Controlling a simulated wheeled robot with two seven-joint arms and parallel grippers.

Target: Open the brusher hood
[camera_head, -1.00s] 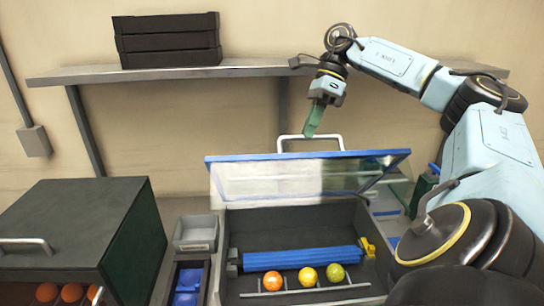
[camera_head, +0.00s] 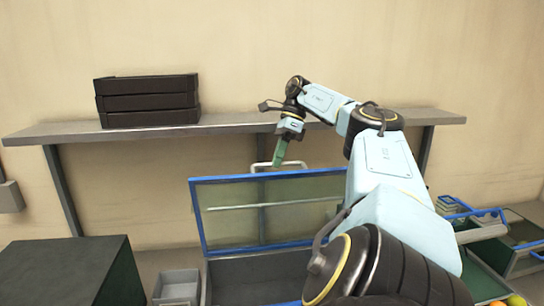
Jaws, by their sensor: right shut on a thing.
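The brusher hood (camera_head: 225,220) is a clear panel with a blue frame. It stands raised and steeply tilted at the back of the brusher box (camera_head: 255,275). A pale bar handle (camera_head: 305,165) shows at the hood's top edge. My right gripper (camera_head: 278,164) points down at the left end of this handle, its green fingers shut on it. My right arm crosses in front of the hood's right side and hides part of the box. My left gripper is not in view.
A wall shelf (camera_head: 230,127) with stacked black crates (camera_head: 148,101) runs behind the hood. A grey bin (camera_head: 177,287) and a dark box (camera_head: 65,270) are at left. Blue-rimmed trays (camera_head: 480,224) and some fruit (camera_head: 516,301) are at right.

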